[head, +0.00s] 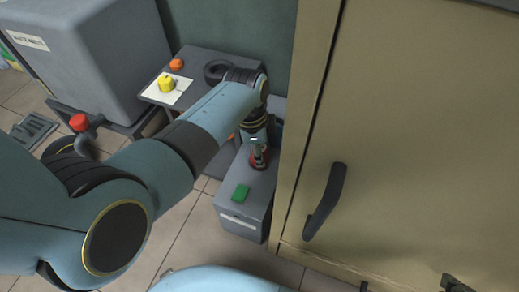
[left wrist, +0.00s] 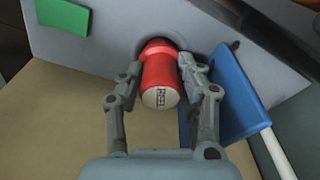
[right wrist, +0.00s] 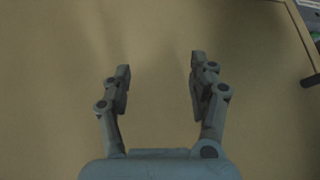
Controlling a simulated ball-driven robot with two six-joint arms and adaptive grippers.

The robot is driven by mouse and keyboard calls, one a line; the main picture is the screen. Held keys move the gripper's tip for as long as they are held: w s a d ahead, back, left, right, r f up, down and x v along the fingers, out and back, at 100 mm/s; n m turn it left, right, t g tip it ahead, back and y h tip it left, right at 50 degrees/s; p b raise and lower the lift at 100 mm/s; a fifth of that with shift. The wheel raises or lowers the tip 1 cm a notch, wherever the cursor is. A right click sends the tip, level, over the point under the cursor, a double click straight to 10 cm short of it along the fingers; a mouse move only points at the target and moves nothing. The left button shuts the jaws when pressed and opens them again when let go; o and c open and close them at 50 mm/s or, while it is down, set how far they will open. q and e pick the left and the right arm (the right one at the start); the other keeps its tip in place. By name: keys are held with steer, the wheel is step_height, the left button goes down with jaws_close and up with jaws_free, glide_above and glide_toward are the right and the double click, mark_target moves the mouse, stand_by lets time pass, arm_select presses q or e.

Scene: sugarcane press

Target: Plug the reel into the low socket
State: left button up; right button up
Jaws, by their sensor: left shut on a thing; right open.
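The red plug marked REEL (left wrist: 160,88) is between the fingers of my left gripper (left wrist: 160,75), which is shut on it. The plug's far end is at the round dark-rimmed socket (left wrist: 190,47) in the grey face; I cannot tell how deep it sits. In the head view the red plug (head: 259,160) is at the top of a low grey box (head: 256,205), under my left gripper (head: 257,147). My right gripper (right wrist: 158,85) is open and empty, facing a plain tan surface.
A green square (head: 241,193) is on the grey box. A blue panel with a pale edge (left wrist: 228,92) is close beside my left gripper's right finger. A tan cabinet (head: 400,130) with a dark handle (head: 325,202) stands right of the box. A small table (head: 205,60) is behind.

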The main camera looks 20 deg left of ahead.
arm_select(q)
steer(key=shift+f, duration=0.65)
stand_by(0.6)
steer(key=o, duration=0.9)
